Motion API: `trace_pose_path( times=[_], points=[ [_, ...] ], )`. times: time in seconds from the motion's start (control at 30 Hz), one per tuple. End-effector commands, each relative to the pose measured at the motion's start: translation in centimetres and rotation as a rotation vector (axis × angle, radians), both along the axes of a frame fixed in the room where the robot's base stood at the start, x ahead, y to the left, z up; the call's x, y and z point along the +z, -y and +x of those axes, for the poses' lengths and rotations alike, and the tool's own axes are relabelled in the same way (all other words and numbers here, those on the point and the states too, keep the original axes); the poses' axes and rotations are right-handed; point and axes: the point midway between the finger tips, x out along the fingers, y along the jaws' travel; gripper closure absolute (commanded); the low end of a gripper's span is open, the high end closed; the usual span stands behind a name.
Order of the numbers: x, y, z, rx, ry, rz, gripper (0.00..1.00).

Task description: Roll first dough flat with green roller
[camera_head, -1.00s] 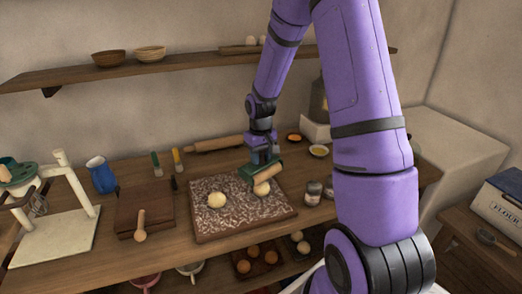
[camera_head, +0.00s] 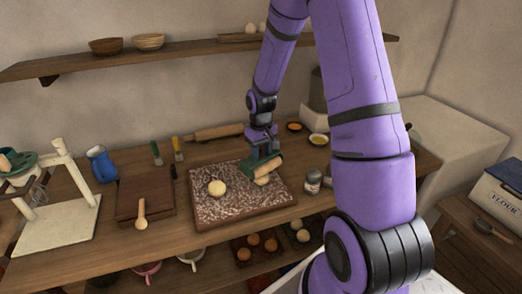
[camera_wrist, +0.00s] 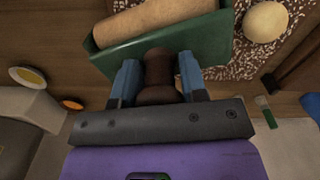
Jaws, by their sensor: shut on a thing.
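My gripper (camera_head: 263,152) is shut on the handle of the green roller (camera_head: 258,164), a green holder with a tan cylinder. The wrist view shows my blue fingers (camera_wrist: 158,80) on the brown handle, with the roller (camera_wrist: 155,22) beyond. The roller is over the right part of the floured board (camera_head: 235,211). A pale dough piece (camera_head: 263,181) shows just below it, partly hidden; I cannot tell whether they touch. A second, round dough ball (camera_head: 217,188) lies on the left of the board. One ball (camera_wrist: 266,22) shows beside the roller in the wrist view.
A brown board with a wooden spoon (camera_head: 141,214) lies to the left. A wooden rolling pin (camera_head: 213,132) lies behind the floured board. Small jars (camera_head: 313,181) stand close to its right. A blue jug (camera_head: 101,164) and a white stand (camera_head: 60,232) are farther left.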

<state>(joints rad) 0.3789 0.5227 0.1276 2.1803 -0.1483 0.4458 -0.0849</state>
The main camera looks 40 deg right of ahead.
Motion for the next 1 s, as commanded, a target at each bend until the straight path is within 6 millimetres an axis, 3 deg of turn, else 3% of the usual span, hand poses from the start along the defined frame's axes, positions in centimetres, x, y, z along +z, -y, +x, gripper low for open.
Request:
trace_pose_path(
  times=[1.0],
  points=[
    [-1.6, 0.0, 0.0, 0.000, 0.000, 0.000, 0.87]
  ],
)
